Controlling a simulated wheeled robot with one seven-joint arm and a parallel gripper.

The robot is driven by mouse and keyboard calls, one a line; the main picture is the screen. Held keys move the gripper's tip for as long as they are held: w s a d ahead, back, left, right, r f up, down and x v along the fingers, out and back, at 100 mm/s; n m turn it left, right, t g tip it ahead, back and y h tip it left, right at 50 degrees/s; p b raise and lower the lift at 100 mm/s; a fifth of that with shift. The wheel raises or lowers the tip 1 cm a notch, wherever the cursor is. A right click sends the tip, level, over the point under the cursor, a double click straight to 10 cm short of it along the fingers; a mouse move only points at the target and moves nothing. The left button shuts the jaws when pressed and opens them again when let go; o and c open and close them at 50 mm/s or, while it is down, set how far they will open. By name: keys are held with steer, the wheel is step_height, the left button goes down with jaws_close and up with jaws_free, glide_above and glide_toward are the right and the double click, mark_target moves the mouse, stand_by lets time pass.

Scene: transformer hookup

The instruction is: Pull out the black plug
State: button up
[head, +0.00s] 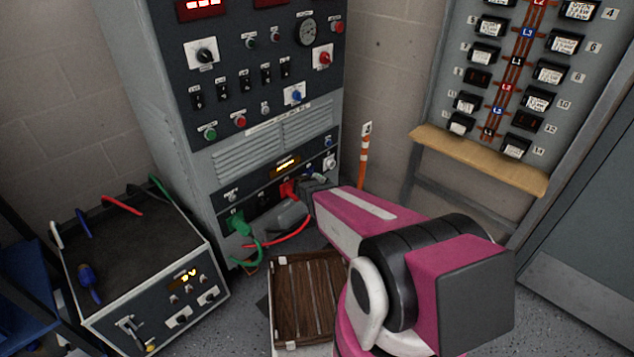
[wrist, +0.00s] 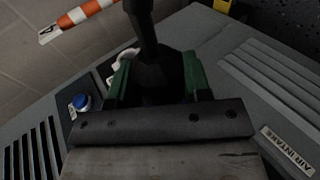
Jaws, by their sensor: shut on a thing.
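The black plug (wrist: 160,78) is between the green-padded fingers of my gripper (wrist: 158,88) in the wrist view, with its dark cable running up to the top edge. My gripper is shut on it. In the head view my gripper (head: 312,184) is close to the lower panel of the grey cabinet (head: 277,155), and my arm hides most of the plug. A white socket (head: 330,162) shows on the panel's right side, and a white ring shows behind the fingers in the wrist view (wrist: 125,58). I cannot tell whether the plug is seated in a socket.
A red plug (head: 288,190) and a green plug (head: 240,225) with cables are at the panel beside my gripper. A blue button (wrist: 80,102) is close by. An orange-and-white striped post (head: 365,155) stands right of the cabinet. A wooden slatted crate (head: 275,320) is below.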

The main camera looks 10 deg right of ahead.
steer(key=shift+s+d, duration=0.7)
steer(key=shift+s, duration=0.25)
steer(key=shift+s+d, duration=0.7)
steer(key=shift+s, duration=0.25)
